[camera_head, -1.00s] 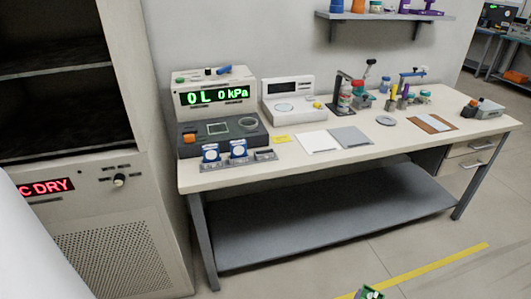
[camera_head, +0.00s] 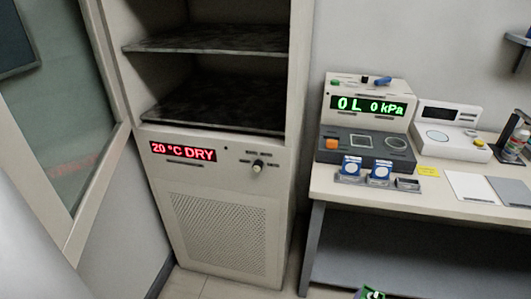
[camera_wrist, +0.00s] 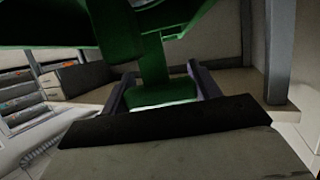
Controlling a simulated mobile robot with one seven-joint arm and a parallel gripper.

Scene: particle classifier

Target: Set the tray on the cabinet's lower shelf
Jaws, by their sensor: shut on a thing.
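The cabinet (camera_head: 216,153) stands left of centre in the head view, its glass door (camera_head: 75,130) swung open to the left. Its lower shelf (camera_head: 215,110) is a dark bare board just above the red-lit panel. An upper shelf (camera_head: 205,38) lies above it. In the wrist view my gripper (camera_wrist: 162,84) is shut on an upright green part of what looks like the tray (camera_wrist: 200,22). The tray fills the top of that view, and most of it is out of frame. A small green piece (camera_head: 371,293) shows at the head view's bottom edge.
A workbench (camera_head: 400,197) with a lit instrument (camera_head: 368,125), blue-faced holders and a white scale (camera_head: 446,130) stands right of the cabinet. Floor (camera_head: 235,288) shows in front of the cabinet. The cabinet opening looks clear.

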